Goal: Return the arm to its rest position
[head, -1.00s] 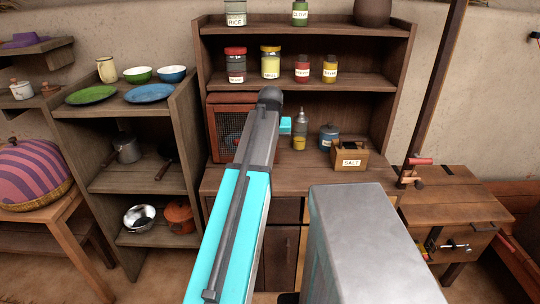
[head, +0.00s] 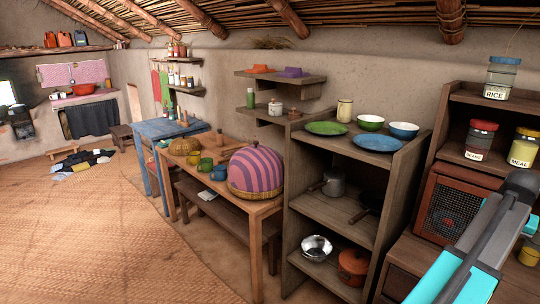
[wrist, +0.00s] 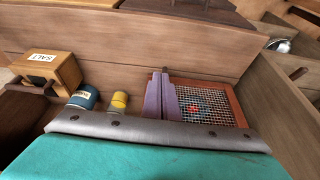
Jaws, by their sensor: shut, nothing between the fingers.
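My arm (head: 475,252), cyan and grey, reaches up at the lower right of the head view, in front of the wooden dresser (head: 408,262). My gripper (wrist: 160,80) shows in the wrist view as two purplish fingers close together, shut and empty. In that picture the fingers are beside the mesh-fronted box (wrist: 205,108) and apparently not touching it. The gripper's end is out of sight in the head view.
The mesh-fronted box (head: 452,208) is close to my arm. In the wrist view a salt box (wrist: 50,72), a blue jar (wrist: 83,97) and a yellow container (wrist: 119,102) stand nearby. An open shelf (head: 330,208) stands left of the dresser. Matted floor (head: 90,235) is open at left.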

